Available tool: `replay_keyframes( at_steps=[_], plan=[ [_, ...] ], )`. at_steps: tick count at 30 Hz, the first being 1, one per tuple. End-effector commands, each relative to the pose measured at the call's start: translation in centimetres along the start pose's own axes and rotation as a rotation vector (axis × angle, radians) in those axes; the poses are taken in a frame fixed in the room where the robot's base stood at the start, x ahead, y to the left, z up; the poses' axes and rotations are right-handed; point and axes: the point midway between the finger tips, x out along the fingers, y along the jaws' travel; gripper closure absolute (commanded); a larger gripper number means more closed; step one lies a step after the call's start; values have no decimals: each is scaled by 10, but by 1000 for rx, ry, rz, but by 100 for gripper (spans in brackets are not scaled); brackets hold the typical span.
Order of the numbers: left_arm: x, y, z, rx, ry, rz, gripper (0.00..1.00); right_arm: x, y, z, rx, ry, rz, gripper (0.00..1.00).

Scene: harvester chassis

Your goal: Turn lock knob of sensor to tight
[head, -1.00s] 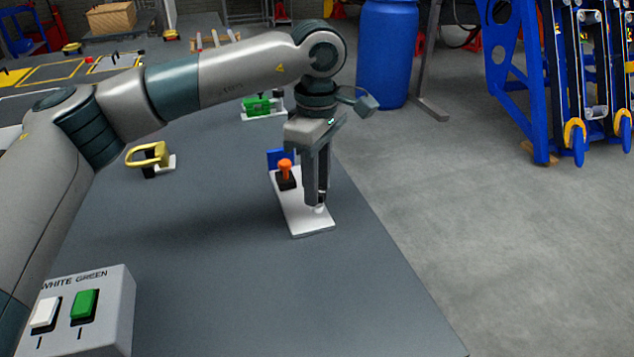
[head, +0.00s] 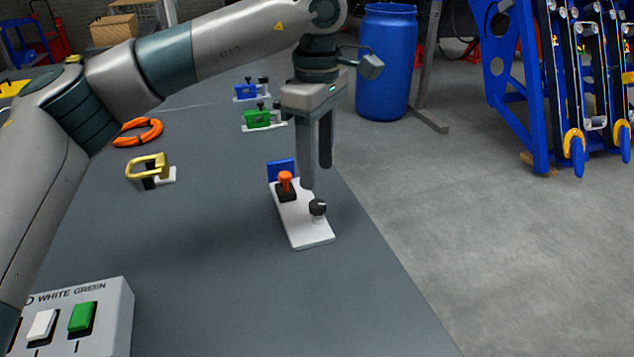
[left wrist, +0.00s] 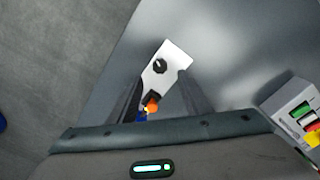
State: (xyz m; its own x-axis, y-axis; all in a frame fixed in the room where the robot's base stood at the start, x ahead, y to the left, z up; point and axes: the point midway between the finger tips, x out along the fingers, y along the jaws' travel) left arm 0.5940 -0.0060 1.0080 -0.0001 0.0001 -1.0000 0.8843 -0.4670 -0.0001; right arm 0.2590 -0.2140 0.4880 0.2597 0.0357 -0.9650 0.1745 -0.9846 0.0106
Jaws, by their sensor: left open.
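The sensor is a white plate (head: 305,228) lying on the grey table, with an orange-topped part (head: 285,181) on a black base, a blue block (head: 281,167) at its far end and a black knob (head: 318,207) on its near half. The knob also shows in the left wrist view (left wrist: 160,66), with a pale line across its top. My left gripper (head: 317,176) is open and empty, pointing down, with its fingertips above and slightly behind the knob, apart from it. My right gripper is not in view.
A box with white and green buttons (head: 75,318) stands at the near left. A yellow handle (head: 150,168), an orange ring (head: 138,132) and green (head: 258,119) and blue (head: 246,92) fixtures sit farther back. The table's right edge runs close beside the plate.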

Motion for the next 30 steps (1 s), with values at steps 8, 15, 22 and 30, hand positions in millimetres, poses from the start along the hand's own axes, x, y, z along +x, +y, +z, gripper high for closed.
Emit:
replay_keyframes(
  at_steps=[8, 15, 22, 30],
  plan=[
    [-59, 1, 0, -1, 0, 4, 56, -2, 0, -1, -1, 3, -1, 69],
    [-92, 1, 0, 1, 0, 3, 56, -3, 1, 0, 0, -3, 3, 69],
    [-102, 0, 0, 1, 0, 1, 56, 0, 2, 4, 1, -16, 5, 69],
    [-102, 0, 0, 1, 0, 1, 56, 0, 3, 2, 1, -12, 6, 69]
  ],
)
